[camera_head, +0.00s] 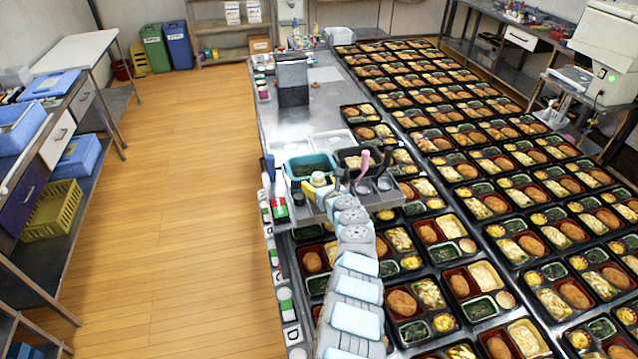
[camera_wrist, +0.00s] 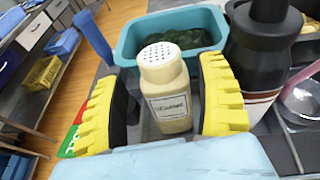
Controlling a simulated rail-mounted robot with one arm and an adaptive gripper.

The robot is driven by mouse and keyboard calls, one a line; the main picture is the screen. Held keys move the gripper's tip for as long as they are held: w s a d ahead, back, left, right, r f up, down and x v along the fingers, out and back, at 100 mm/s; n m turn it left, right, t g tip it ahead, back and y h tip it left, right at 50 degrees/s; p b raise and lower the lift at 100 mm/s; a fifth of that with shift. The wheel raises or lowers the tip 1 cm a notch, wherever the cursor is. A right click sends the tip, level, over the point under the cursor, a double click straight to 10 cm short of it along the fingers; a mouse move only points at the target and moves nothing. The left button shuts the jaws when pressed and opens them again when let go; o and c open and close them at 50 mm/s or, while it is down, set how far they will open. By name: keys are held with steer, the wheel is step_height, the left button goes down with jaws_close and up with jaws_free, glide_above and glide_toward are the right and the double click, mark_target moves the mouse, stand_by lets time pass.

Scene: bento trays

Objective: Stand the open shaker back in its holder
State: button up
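Whether the base of the shaker touches anything is unclear. A metal rack (camera_head: 384,200) with containers lies to the right; which slot is the shaker's holder is unclear.
A teal tub (camera_wrist: 126,48) of dark greens stands just behind the shaker. A black bottle (camera_wrist: 262,55) stands close on the right, and a blue handle (camera_wrist: 92,38) rises on the left. Filled bento trays (camera_head: 470,250) cover the right side.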

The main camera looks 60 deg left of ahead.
steer(key=shift+d, duration=0.15)
stand_by(0.3)
steer(key=shift+d, duration=0.55)
steer(key=shift+v, duration=3.05)
steer(key=shift+s+r, duration=0.1)
steer(key=shift+r, duration=0.05)
